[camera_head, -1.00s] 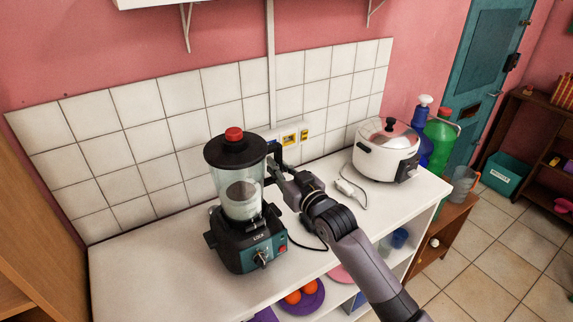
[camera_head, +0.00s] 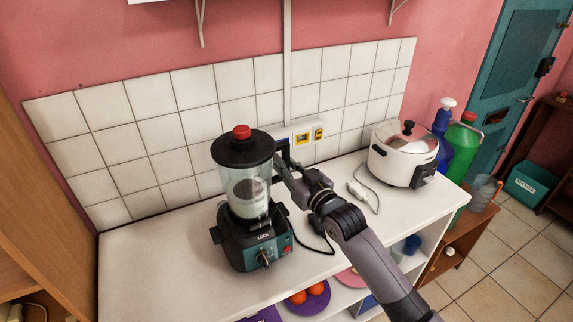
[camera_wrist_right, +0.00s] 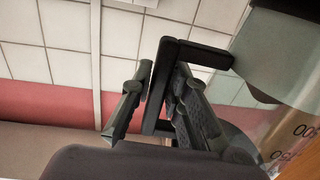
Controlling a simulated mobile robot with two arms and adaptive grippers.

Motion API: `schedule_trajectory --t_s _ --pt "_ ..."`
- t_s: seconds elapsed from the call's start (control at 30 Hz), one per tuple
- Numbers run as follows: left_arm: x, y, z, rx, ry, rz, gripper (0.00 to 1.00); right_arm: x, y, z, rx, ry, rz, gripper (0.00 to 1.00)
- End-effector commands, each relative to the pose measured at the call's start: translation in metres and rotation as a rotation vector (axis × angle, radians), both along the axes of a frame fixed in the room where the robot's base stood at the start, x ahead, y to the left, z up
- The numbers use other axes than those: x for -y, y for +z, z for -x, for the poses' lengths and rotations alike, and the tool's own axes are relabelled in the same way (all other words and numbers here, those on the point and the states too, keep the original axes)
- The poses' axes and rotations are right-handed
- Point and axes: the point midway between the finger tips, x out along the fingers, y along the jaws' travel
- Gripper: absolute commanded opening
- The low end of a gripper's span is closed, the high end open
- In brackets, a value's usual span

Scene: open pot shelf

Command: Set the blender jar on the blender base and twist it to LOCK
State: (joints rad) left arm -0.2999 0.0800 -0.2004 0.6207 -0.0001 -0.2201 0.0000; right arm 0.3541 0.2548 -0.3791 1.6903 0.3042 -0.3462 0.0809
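The blender jar (camera_head: 246,186) is clear, with a black lid, a red cap and a black handle. It is upright on the dark blender base (camera_head: 262,246), which has a teal front, a knob and a LOCK label. I cannot tell whether the jar is turned to LOCK. My right gripper (camera_head: 280,166) is at the handle on the jar's right side. In the right wrist view the handle (camera_wrist_right: 160,85) stands between its two fingers (camera_wrist_right: 163,66), which look closed on it. The contact is partly hidden. My left gripper is out of view.
A white rice cooker (camera_head: 404,158) stands at the right of the white counter (camera_head: 150,265), with a cord near my right arm. Blue and green bottles (camera_head: 460,145) stand beyond it. The counter left of the blender is clear. A tiled wall (camera_head: 180,140) is close behind.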

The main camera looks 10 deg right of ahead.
Motion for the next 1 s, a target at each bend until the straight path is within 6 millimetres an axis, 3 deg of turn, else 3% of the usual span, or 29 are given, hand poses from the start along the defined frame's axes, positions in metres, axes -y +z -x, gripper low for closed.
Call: schedule_trajectory --t_s 0.27,0.63,0.77,1.0 --pt "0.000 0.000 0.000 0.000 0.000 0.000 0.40 0.000 -0.001 0.000 -0.001 0.000 0.002 0.36" --pt "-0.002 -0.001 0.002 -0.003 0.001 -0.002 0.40 0.002 -0.005 0.004 -0.008 -0.001 0.008 0.36" --pt "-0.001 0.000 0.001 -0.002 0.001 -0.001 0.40 0.008 -0.005 0.020 -0.006 -0.001 0.006 0.36" --pt "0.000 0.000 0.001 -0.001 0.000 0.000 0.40 0.029 -0.004 0.067 -0.006 -0.001 0.006 0.36"
